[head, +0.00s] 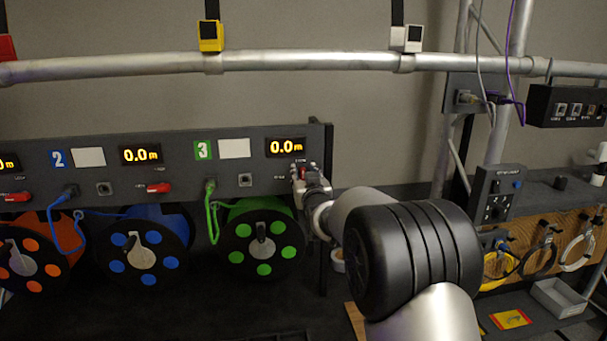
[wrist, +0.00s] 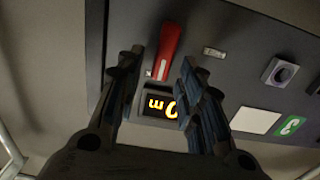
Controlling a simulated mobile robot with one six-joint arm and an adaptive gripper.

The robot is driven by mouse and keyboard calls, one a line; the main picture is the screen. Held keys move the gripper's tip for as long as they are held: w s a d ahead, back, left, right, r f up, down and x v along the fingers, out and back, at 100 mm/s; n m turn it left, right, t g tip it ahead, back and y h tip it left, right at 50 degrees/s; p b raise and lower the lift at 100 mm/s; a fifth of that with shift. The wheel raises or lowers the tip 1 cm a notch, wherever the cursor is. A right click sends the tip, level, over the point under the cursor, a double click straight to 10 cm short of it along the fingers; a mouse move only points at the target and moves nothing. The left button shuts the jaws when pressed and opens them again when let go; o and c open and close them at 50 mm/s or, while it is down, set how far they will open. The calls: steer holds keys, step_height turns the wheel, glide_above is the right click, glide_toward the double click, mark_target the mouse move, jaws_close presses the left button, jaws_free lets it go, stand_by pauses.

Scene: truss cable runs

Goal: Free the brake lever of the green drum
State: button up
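The green drum (head: 263,240) hangs below the panel section marked 3 in the head view, with a black flange and green spots. Its red brake lever (wrist: 169,50) shows in the wrist view beside the lit display, its long side pointing away from the display. In the head view only a bit of red shows behind my gripper (head: 308,181), at the panel's right end. In the wrist view my gripper (wrist: 161,62) is open, its fingers on either side of the lever's line. The lever appears between and just beyond the fingertips; I see no clear contact.
The panel (head: 120,175) also carries blue-drum and orange-drum sections, with red levers (head: 158,187). A green cable (head: 211,212) hangs left of the green drum. A dark post (head: 326,230) stands close to my gripper. A metal truss tube (head: 300,61) runs above.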

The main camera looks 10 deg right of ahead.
steer(key=shift+w, duration=0.55)
steer(key=shift+c, duration=0.4)
jaws_close()
